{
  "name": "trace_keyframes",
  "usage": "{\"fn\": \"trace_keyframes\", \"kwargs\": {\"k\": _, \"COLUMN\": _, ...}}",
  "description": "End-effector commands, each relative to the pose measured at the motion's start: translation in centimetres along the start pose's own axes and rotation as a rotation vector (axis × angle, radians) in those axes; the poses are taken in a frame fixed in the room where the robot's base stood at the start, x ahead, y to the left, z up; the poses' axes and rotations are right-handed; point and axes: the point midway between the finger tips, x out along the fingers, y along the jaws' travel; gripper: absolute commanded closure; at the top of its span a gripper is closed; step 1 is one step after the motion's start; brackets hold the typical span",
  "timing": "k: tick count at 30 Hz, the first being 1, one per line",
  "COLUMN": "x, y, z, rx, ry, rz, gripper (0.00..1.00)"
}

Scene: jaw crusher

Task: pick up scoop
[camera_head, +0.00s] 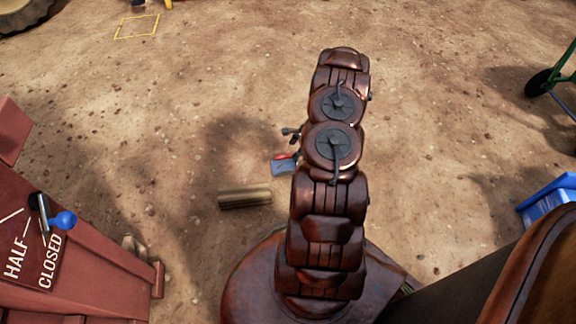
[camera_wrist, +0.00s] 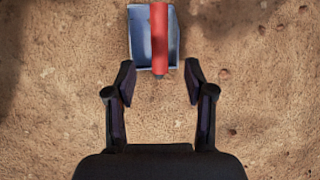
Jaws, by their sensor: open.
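The scoop (camera_wrist: 139,42) lies on the dirt ground, with a blue-grey metal pan and a red handle (camera_wrist: 160,38) running up over it in the wrist view. In the head view the scoop (camera_head: 284,166) shows just left of my arm, partly hidden by it. My gripper (camera_wrist: 158,75) is open and empty, its two dark fingers spread apart. In the wrist view the scoop lies beyond the fingertips, with the lower end of the handle lined up near the gap between them. In the head view only a small dark part of my gripper (camera_head: 292,133) shows beside the arm.
A short wooden log or block (camera_head: 245,196) lies left of the scoop. A red machine panel (camera_head: 60,250) with a blue-knobbed lever (camera_head: 64,220) stands at lower left. A blue crate (camera_head: 548,197) is at right. A yellow square outline (camera_head: 137,26) marks open ground at the back.

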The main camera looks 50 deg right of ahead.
Motion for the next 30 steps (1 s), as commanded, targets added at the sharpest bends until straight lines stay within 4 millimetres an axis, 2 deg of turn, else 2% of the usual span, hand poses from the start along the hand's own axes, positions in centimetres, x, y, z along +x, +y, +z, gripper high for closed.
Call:
{"fn": "trace_keyframes", "kwargs": {"k": 5, "x": 1.5, "y": 0.4, "z": -0.9, "rx": 0.020, "ry": 0.005, "rz": -0.002, "gripper": 0.46}}
{"fn": "trace_keyframes", "kwargs": {"k": 14, "x": 4.0, "y": 0.4, "z": -0.5, "rx": 0.019, "ry": 0.003, "rz": 0.000, "gripper": 0.46}}
{"fn": "trace_keyframes", "kwargs": {"k": 24, "x": 7.8, "y": 0.2, "z": 0.5, "rx": 0.018, "ry": 0.004, "rz": 0.000, "gripper": 0.46}}
{"fn": "trace_keyframes", "kwargs": {"k": 30, "x": 8.4, "y": 0.1, "z": 0.7, "rx": 0.018, "ry": 0.004, "rz": -0.002, "gripper": 0.46}}
